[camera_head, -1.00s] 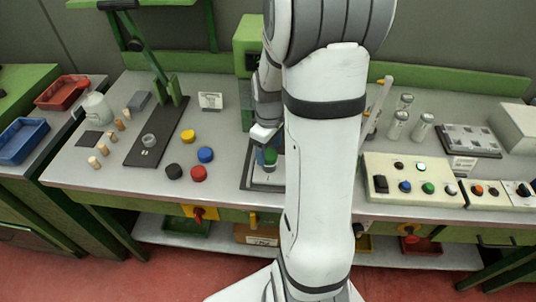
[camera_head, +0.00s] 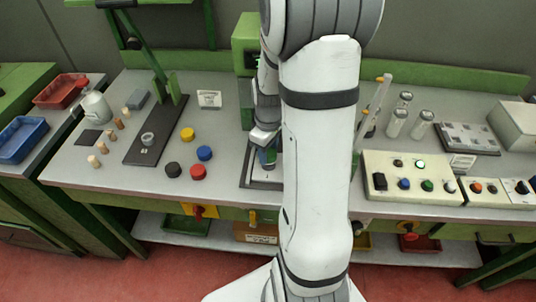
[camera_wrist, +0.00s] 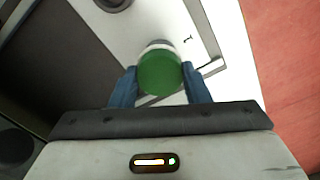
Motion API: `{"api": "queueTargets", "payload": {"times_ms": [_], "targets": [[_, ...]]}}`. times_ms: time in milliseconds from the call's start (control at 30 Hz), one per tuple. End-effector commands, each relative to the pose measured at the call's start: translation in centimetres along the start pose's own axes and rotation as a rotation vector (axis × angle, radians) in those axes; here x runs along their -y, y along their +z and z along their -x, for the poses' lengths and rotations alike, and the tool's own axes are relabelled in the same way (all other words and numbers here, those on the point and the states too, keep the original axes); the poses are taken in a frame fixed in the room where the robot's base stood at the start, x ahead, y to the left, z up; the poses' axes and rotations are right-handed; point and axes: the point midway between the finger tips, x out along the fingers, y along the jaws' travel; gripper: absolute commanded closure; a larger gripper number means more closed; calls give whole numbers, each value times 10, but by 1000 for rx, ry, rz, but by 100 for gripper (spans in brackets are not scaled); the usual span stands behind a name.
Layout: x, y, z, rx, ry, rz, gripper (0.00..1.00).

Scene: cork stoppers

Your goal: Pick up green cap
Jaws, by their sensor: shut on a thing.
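The green cap (camera_wrist: 160,73) is round and sits between the two blue fingers of my gripper (camera_wrist: 160,84) in the wrist view. My gripper is shut on it, one finger on each side. A white and grey rim shows just behind the cap; I cannot tell whether it belongs to the cap or to something under it. In the head view my gripper (camera_head: 267,158) is low over a framed plate (camera_head: 249,179) at the front of the bench, left of my arm. The cap is mostly hidden there.
Blue (camera_head: 205,153), red (camera_head: 198,172), black (camera_head: 174,170) and yellow (camera_head: 188,134) caps lie to the left. A dark press base (camera_head: 143,156) stands beyond them. A green machine (camera_head: 247,60) rises behind my gripper. A button panel (camera_head: 412,180) stands at right.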

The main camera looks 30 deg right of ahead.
Motion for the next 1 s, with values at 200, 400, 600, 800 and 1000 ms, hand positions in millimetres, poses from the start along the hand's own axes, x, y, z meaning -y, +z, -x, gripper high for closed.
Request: {"api": "queueTargets", "payload": {"times_ms": [200, 400, 600, 800, 1000], "targets": [[0, 0, 2, -1, 1, 0, 79], [-1, -1, 29, -5, 5, 1, 79], [0, -1, 70, -4, 4, 1, 79], [0, -1, 95, -2, 2, 1, 79], [0, 0, 101, 0, 0, 2, 79]]}}
